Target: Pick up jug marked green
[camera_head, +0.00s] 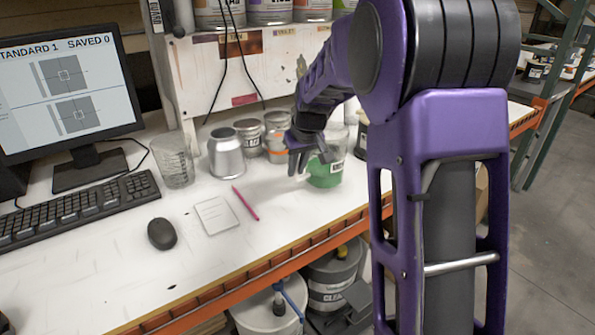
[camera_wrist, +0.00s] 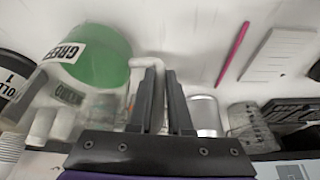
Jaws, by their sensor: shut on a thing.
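The jug marked green is a translucent jug with green content in its lower part (camera_head: 325,175). It stands upright at the right of the white bench, by my gripper (camera_head: 298,164). In the wrist view the green jug (camera_wrist: 104,62) is at upper left, with a label reading GREEN. My gripper (camera_wrist: 163,72) has its two dark fingers close together beside the jug, at its pale handle. It is shut on the handle, though the exact contact is partly hidden by the fingers. I cannot tell whether the jug's base touches the bench.
A silver can (camera_head: 225,153), a clear beaker (camera_head: 174,162) and small labelled cans (camera_head: 250,136) stand left of the jug. A pink pen (camera_head: 246,203), paper (camera_head: 216,216), mouse (camera_head: 162,233) and keyboard (camera_head: 75,213) lie nearer. The bench front right of the paper is clear.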

